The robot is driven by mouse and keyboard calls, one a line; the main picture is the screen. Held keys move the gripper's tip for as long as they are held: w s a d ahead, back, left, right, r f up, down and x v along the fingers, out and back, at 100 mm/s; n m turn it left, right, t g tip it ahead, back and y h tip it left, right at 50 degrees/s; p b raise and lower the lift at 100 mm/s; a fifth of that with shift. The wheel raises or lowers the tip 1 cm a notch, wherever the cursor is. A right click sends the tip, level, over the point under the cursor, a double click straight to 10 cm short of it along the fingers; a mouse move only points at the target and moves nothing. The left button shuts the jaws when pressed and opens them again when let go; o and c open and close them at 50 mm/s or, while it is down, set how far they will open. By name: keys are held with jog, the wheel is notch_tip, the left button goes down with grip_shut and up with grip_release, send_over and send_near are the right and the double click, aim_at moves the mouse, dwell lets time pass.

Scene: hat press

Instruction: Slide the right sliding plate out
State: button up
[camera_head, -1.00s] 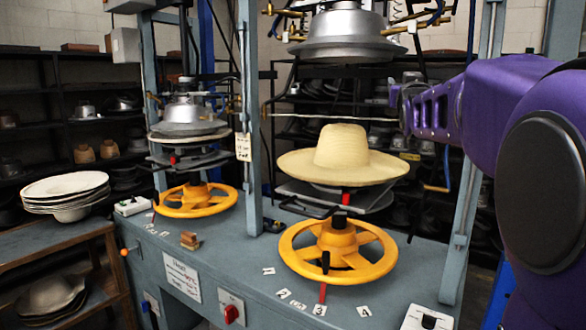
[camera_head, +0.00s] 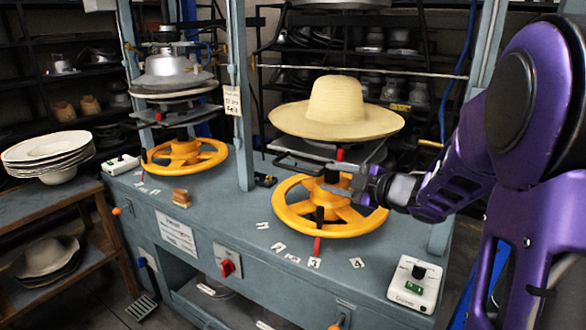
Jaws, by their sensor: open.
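The right sliding plate (camera_head: 372,154) is a dark grey plate low under the straw hat (camera_head: 338,112), above the right yellow handwheel (camera_head: 291,217). A dark handle bar (camera_head: 300,162) juts from its left front side. My gripper (camera_head: 345,183) comes in from the right, in front of the plate and over the right part of the handwheel. It is open, with its fingertips near the red-tipped post. I cannot tell whether it touches anything. The gripper and the hat hide parts of the plate.
A control box (camera_head: 414,283) sits at the bench's right front. The left press has its own yellow handwheel (camera_head: 185,157). A frame column (camera_head: 240,98) stands between the presses. Numbered cards lie on the bench front. A stack of pale hats (camera_head: 48,152) stands at left.

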aim_at(297, 169)
jog(key=x, duration=1.5)
grip_shut()
jog(key=shift+d, duration=0.1)
dwell(0.8)
